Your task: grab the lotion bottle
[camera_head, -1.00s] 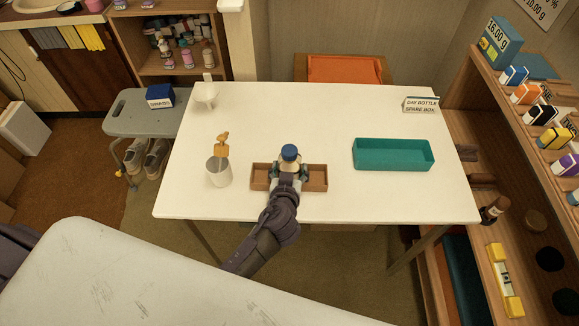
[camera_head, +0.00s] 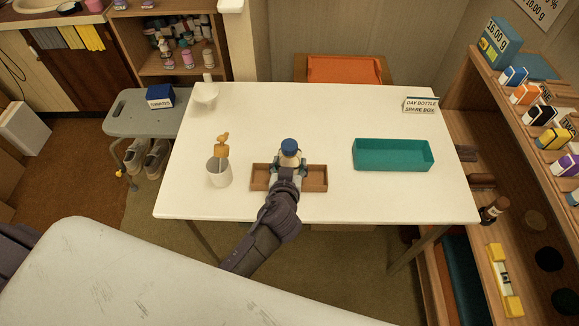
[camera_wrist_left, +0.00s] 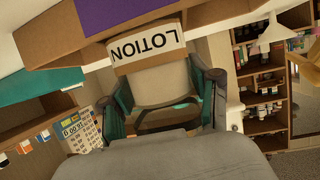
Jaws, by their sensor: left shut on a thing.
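The lotion bottle is cream with a blue cap (camera_head: 289,146) in the head view. In the left wrist view the lotion bottle (camera_wrist_left: 158,75) fills the space between the fingers, its LOTION label readable. My left gripper (camera_head: 288,165) is shut on the bottle, one finger on each side. The bottle is over the shallow brown wooden tray (camera_head: 315,179) on the white table. The gripper hides the bottle's lower part, so I cannot tell whether it touches the tray. My right gripper is not in view.
A small white stand (camera_head: 206,95) is at the back left. The table's middle back is clear.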

